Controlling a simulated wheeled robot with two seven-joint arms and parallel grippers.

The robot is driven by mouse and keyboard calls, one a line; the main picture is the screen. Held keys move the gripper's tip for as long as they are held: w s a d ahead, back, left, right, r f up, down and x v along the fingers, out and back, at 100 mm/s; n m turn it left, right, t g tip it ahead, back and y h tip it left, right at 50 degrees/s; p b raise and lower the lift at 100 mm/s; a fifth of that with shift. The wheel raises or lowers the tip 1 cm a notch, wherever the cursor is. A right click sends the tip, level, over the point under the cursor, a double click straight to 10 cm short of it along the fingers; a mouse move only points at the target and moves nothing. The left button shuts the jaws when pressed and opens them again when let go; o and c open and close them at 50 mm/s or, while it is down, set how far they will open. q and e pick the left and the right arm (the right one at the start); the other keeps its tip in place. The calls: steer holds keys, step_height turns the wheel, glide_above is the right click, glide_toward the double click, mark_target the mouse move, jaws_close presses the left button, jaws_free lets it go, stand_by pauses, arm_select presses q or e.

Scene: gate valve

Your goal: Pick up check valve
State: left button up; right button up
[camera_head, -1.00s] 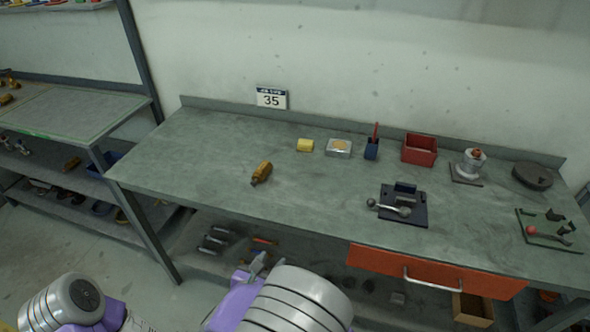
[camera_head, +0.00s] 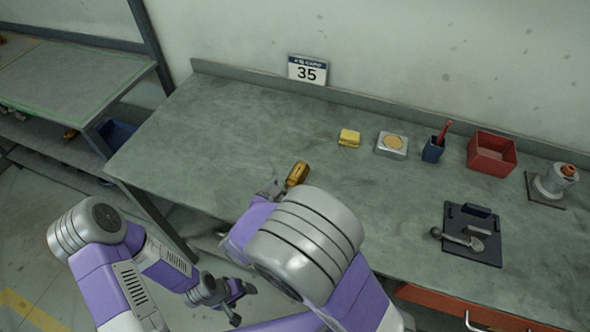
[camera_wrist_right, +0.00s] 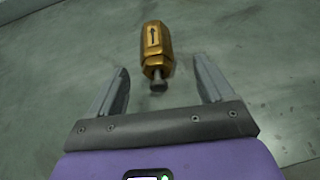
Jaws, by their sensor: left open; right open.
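The check valve (camera_head: 298,173) is a small brass, hexagonal body lying on the grey-green workbench (camera_head: 230,120), left of its middle. In the right wrist view the brass valve (camera_wrist_right: 156,52) shows a black arrow on its top face and a dark stem end towards me. My right gripper (camera_wrist_right: 160,88) is open, its two fingers apart on either side of the valve's near end, and nothing is held. In the head view my right gripper (camera_head: 268,190) is just left of the valve, partly hidden by my arm. My left gripper (camera_head: 236,300) is low, in front of the bench, and open.
Along the back stand a yellow block (camera_head: 349,138), a tin (camera_head: 391,145), a blue cup (camera_head: 433,149) and a red bin (camera_head: 491,153). A black fixture with a lever (camera_head: 472,234) lies to the right. The bench around the valve is clear.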

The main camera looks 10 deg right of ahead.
mark_target(290, 186)
steer(key=shift+w+d+f, duration=0.1)
steer(key=shift+d+f, duration=0.05)
steer(key=shift+f, duration=0.05)
steer(key=b+x, duration=0.1)
steer(key=x, duration=0.3)
steer(key=shift+w+f+b, duration=0.2)
steer(key=shift+w+b, duration=0.15)
steer(key=shift+w, duration=0.15)
steer(key=shift+r, duration=0.1)
steer(key=c, duration=1.5)
